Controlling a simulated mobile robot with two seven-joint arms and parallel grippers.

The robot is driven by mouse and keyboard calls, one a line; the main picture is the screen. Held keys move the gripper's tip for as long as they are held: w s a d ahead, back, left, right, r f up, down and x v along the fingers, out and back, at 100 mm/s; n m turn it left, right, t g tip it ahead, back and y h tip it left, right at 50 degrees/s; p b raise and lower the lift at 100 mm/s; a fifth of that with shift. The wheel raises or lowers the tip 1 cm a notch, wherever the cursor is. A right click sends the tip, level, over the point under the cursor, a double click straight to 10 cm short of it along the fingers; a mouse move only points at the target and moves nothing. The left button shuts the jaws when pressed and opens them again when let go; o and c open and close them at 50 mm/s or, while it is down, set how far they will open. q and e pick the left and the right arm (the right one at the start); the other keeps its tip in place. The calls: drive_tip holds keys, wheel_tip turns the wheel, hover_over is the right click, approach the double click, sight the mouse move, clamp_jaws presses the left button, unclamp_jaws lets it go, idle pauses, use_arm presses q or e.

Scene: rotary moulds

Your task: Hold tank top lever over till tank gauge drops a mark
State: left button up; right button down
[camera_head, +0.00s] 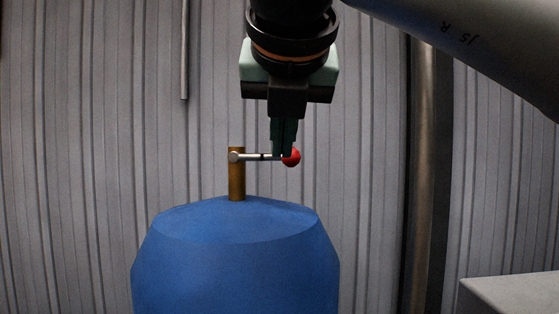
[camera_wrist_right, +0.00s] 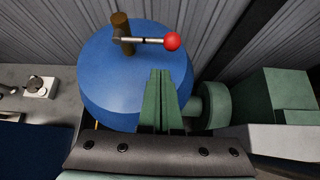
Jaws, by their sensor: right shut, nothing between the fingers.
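The blue tank (camera_head: 235,265) stands below my right gripper, and its top also shows in the wrist view (camera_wrist_right: 110,75). A brown post (camera_head: 237,185) rises from the tank top. The lever (camera_head: 255,156) is a thin silver rod lying roughly level from the post to a red ball (camera_head: 292,157) on the right. In the wrist view the lever (camera_wrist_right: 150,40) and ball (camera_wrist_right: 172,41) lie beyond my fingertips. My right gripper (camera_head: 284,153) is shut and empty, its tips overlapping the rod beside the ball; I cannot tell if they touch. No gauge is visible. My left gripper is not in view.
A corrugated grey wall (camera_head: 90,120) stands behind the tank, with a vertical pipe (camera_head: 422,180) at right. A grey box corner (camera_head: 510,292) is at lower right. The wrist view shows green equipment (camera_wrist_right: 275,100) at right and a small pale switch block (camera_wrist_right: 39,87) at left.

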drive_tip(key=v, duration=0.5)
idle(0.5)
